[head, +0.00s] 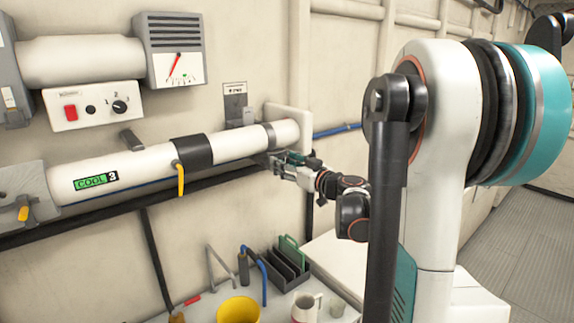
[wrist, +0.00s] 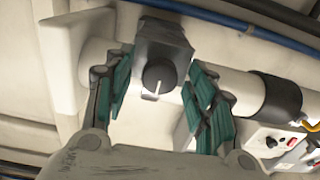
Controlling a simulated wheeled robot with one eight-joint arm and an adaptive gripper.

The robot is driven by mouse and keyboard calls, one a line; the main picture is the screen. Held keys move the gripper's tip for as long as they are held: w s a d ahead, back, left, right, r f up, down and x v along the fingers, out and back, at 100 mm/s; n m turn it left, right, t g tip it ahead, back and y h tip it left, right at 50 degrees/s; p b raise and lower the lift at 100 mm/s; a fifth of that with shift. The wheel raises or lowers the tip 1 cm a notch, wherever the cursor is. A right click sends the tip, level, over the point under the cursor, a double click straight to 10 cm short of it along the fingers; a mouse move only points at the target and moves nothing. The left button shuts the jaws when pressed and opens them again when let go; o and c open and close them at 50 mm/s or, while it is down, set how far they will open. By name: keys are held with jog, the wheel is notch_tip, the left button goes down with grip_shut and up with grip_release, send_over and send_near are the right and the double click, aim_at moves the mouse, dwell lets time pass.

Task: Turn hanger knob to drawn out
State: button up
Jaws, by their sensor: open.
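The knob (wrist: 159,76) is a dark round dial with a white pointer line, on a grey hanger block (wrist: 165,35) against the white pipe (wrist: 240,92). In the wrist view the pointer runs down toward the picture's lower edge. My gripper (wrist: 158,84) is open, its teal-padded fingers on the left and right of the knob with gaps showing on both sides. Any contact with the knob cannot be told. In the head view my gripper (head: 283,160) is at the right end of the pipe (head: 140,168); the knob cannot be made out there.
A yellow handle (head: 181,180) hangs from the pipe's dark band. A white switch box (head: 93,106) and a gauge box (head: 176,50) are on the wall above. Below, a bench holds a yellow bucket (head: 238,310), a dark rack (head: 285,268) and a mug (head: 305,307).

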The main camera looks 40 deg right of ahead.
jog(key=shift+c, duration=0.6)
jog(key=c, duration=1)
jog(key=shift+o, duration=0.2)
